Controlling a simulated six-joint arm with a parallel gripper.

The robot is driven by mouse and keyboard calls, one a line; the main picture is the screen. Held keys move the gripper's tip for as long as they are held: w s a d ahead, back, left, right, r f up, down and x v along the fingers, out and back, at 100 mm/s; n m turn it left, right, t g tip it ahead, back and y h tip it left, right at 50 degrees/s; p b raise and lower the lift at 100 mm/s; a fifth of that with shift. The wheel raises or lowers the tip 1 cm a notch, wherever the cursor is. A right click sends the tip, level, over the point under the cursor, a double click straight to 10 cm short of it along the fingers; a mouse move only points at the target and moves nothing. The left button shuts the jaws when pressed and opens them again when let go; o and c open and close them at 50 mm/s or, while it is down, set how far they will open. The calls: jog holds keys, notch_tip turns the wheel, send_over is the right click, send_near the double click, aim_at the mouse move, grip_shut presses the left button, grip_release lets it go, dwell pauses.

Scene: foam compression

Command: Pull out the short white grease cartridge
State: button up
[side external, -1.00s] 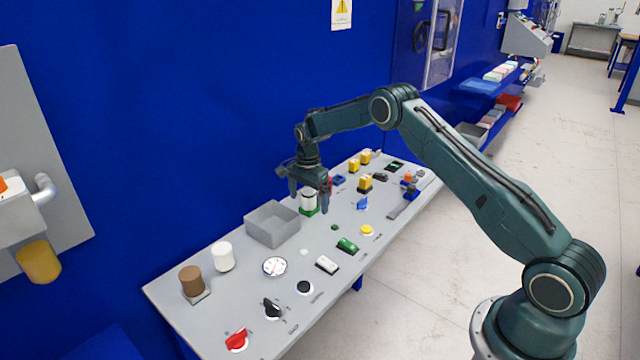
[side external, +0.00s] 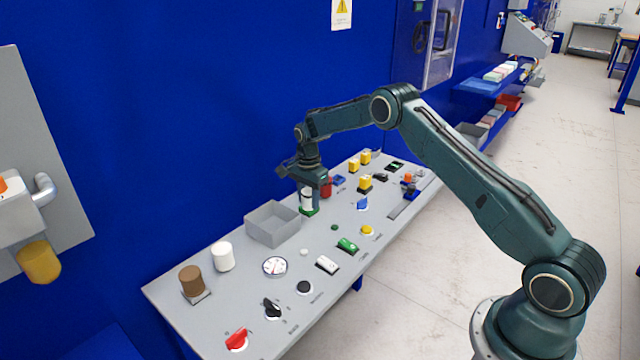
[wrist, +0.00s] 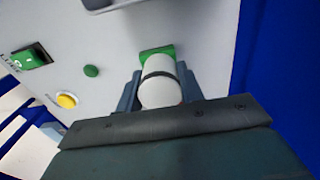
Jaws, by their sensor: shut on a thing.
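The short white grease cartridge (wrist: 160,93) has a dark band and stands on a green base (wrist: 155,51). In the side external view the cartridge (side external: 307,198) is partly hidden by my fingers, with its green base (side external: 309,212) on the grey panel. My gripper (wrist: 160,92) is shut on the cartridge, one finger on each side of it. In the side external view my gripper (side external: 308,200) points down over it. The cartridge looks upright and still at its base; I cannot tell if there is any gap.
A grey open bin (side external: 272,224) stands just left of the cartridge. A white cylinder (side external: 222,256) and a brown cylinder (side external: 191,280) stand further left. A red part (side external: 327,187) is close behind my gripper. Buttons and switches cover the panel's front.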

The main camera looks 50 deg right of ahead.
aim_at(309, 191)
jog(key=c, duration=0.5)
jog(key=shift+o, duration=0.2)
jog(key=shift+r, duration=1.1)
dwell(0.7)
jog(key=shift+r, duration=2.35)
